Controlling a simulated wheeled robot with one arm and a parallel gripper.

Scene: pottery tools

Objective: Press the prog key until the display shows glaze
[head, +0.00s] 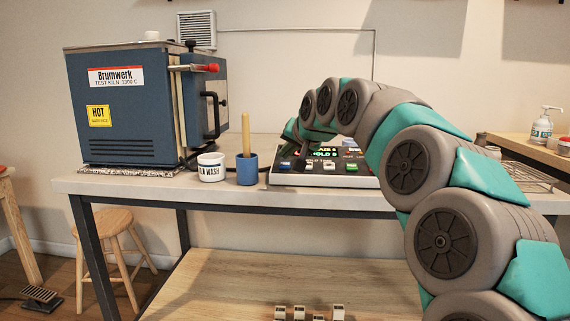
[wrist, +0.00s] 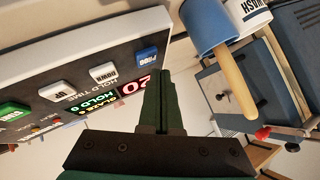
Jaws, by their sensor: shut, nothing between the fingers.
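The controller box (head: 325,181) lies on the bench, its sloped panel partly hidden by my arm in the head view. Its blue prog key (wrist: 147,56) shows at the panel's end in the wrist view, and also in the head view (head: 285,165). The display (wrist: 100,110) has a line that appears to read GLAZE, HOLD 0 below it, and a red 20 beside them; my gripper borders it. My gripper (wrist: 161,74) is shut and empty, its fingertips close beside the prog key. I cannot tell whether they touch it.
White down (wrist: 106,73) and up (wrist: 57,92) keys and a green key (wrist: 14,112) line the panel. A blue cup (head: 247,171) with a wooden-handled tool, a white wash pot (head: 211,168) and a kiln (head: 125,110) stand to the left on the bench.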

